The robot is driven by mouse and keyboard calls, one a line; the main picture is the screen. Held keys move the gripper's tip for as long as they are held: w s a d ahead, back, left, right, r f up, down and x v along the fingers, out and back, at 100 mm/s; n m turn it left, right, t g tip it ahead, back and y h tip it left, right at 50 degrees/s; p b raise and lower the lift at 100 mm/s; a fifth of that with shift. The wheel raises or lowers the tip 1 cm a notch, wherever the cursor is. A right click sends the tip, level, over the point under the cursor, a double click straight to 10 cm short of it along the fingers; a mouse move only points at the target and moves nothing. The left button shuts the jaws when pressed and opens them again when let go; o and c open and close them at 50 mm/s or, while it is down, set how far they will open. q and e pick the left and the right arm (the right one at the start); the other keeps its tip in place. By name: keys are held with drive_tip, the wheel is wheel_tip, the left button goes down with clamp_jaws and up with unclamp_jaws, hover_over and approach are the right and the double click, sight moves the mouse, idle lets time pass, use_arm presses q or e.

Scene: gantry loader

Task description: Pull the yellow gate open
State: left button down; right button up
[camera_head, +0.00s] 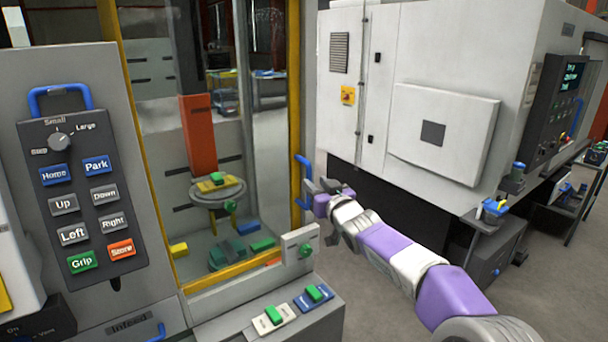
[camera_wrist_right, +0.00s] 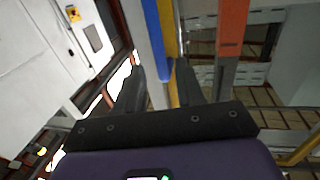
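The yellow gate is a tall glazed panel in a yellow frame, and its right post (camera_head: 295,120) stands upright in the head view. A blue handle (camera_head: 303,163) is fixed on that post. My right gripper (camera_head: 316,187) is at the handle's lower part, reaching in from the right. In the right wrist view the two dark fingers (camera_wrist_right: 160,72) are spread, with the blue handle (camera_wrist_right: 153,35) and the yellow post (camera_wrist_right: 170,45) showing between or just beyond them. I cannot tell whether they touch the handle. My left gripper is not in view.
A control pendant (camera_head: 83,190) with labelled buttons is at left. Behind the glass are an orange column (camera_head: 198,135) and a round fixture with green parts. A white machine cabinet (camera_head: 430,85) stands at right. Grey floor (camera_head: 345,275) is clear below my right arm.

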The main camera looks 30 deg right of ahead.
sight(310, 178)
drive_tip(key=shift+w+d+p, duration=0.2)
drive_tip(key=shift+w, duration=1.25)
drive_tip(key=shift+w+d+p, duration=0.15)
drive_tip(key=shift+w+p, duration=0.05)
drive_tip(key=shift+w, duration=1.2)
clamp_jaws()
